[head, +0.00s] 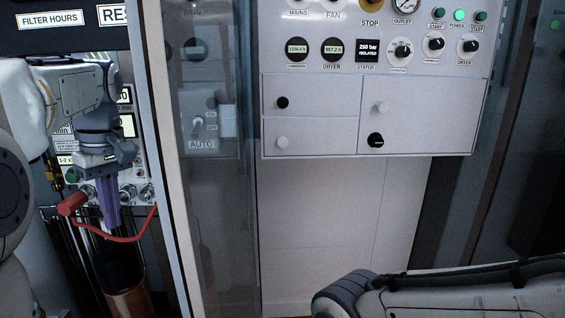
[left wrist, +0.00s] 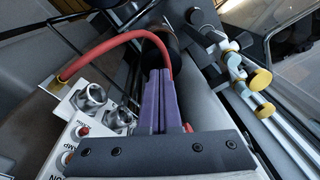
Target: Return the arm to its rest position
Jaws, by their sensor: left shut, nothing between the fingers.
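My left gripper (head: 111,207) hangs at the left of the head view, its purple fingers pointing down and pressed together with nothing between them. It is in front of the lower part of a fill panel, near a red hose (head: 120,236) and a dark cylinder (head: 116,265). In the left wrist view the shut purple fingers (left wrist: 164,100) lie beside the red hose (left wrist: 115,48); I cannot tell whether they touch it. My right gripper is not in view; a grey and white arm link of mine crosses the lower right of the head view.
A red handle (head: 72,203) and round metal fittings (head: 128,193) sit close to the left gripper. A pale upright frame post (head: 166,160) stands just right of it. A control panel (head: 425,90) with gauges and buttons is at the upper right. Yellow knobs (left wrist: 260,79) show in the wrist view.

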